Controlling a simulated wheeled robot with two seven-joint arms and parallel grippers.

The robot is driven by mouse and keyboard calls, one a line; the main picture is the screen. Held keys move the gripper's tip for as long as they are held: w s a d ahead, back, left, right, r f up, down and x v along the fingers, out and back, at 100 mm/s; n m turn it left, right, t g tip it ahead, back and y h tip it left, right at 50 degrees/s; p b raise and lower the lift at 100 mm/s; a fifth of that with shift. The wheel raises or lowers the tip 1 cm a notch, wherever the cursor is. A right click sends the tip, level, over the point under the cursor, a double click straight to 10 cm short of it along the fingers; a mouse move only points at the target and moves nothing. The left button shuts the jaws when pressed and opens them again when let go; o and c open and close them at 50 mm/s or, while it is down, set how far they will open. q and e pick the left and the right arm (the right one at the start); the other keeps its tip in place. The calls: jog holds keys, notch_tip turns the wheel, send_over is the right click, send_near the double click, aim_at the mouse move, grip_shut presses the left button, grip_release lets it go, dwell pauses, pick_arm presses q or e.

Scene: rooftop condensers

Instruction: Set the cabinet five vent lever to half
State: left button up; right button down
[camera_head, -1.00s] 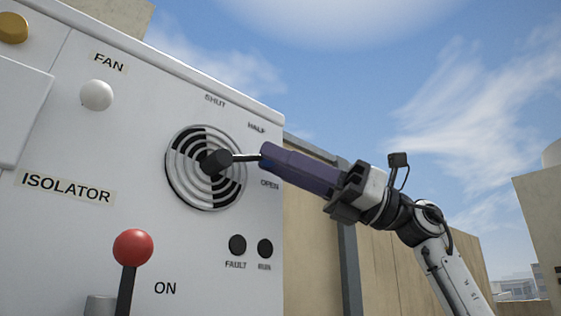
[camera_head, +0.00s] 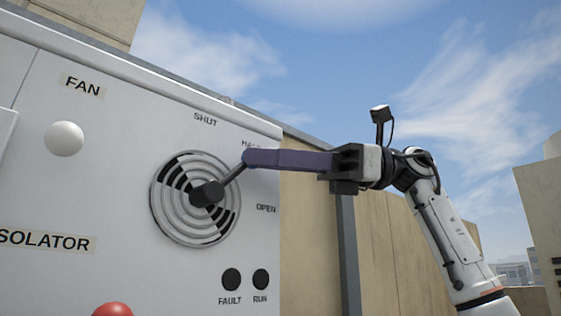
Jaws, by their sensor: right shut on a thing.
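The vent lever (camera_head: 232,174) is a dark rod on a black hub (camera_head: 207,193), in the middle of the round slotted vent (camera_head: 170,222) on the white cabinet (camera_head: 120,200). The lever slants up and right, toward the HALF label (camera_head: 248,143), which is partly hidden by my gripper. SHUT (camera_head: 205,119) is printed above the vent and OPEN (camera_head: 266,208) to its right. My right gripper (camera_head: 250,159) has long purple fingers, shut on the outer end of the lever. My left gripper is not in view.
A white FAN knob (camera_head: 64,139) is at the left above the ISOLATOR label (camera_head: 45,240). A red ball knob (camera_head: 112,309) shows at the bottom edge. FAULT (camera_head: 231,279) and RUN (camera_head: 260,279) lamps are dark. Open sky lies at the right.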

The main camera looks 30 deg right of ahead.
jog(key=shift+a+r+n+h, duration=0.45)
jog(key=shift+r+h, duration=0.1)
jog(key=shift+h, duration=0.15)
jog(key=shift+g, duration=0.3)
jog(key=c, duration=1.7)
grip_release()
jog(key=v, duration=1)
jog(key=shift+s+d, duration=0.15)
